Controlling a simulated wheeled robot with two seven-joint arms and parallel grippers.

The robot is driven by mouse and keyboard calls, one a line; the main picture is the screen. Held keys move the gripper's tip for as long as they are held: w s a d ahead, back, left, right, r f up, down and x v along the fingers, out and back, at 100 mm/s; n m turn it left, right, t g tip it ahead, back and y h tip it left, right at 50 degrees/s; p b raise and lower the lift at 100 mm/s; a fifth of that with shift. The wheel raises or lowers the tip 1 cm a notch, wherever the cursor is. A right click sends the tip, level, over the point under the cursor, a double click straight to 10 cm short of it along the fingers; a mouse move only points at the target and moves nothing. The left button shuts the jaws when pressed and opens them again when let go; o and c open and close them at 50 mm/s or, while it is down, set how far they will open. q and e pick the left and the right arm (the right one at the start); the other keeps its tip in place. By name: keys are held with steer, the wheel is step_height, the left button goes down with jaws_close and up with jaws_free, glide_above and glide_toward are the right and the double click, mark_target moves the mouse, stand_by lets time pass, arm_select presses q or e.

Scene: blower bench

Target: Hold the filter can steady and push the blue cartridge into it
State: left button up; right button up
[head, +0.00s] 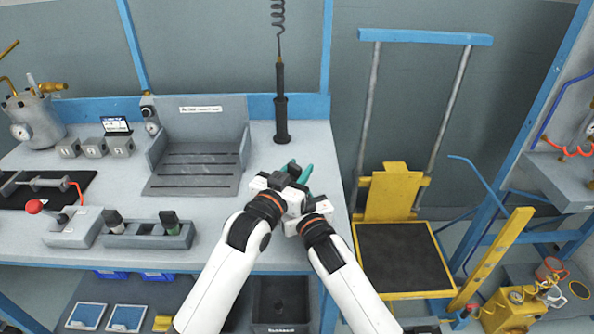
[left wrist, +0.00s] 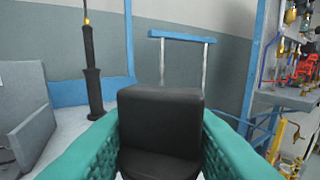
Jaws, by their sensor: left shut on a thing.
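My left gripper (head: 295,172) has teal fingers and is over the right end of the bench. It is shut on a dark grey, blocky thing with rounded edges (left wrist: 160,118), which fills the space between the fingers in the left wrist view. I cannot tell whether this is the filter can or a part of it. My right gripper (head: 306,206) is close beside the left one, on its near right side. Its fingertips are hidden, so its opening does not show. I cannot make out a blue cartridge in either view.
A black upright tool (head: 282,112) on a coiled cord stands just behind my grippers. A grey slotted fixture (head: 197,178) and a block with dark-handled pieces (head: 148,237) are to the left. A yellow cart (head: 396,205) stands beyond the bench's right edge.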

arm_select(q)
steer(key=shift+r, duration=0.1)
steer(key=o, duration=1.1)
steer(key=shift+c, duration=0.2)
steer(key=v, duration=1.2)
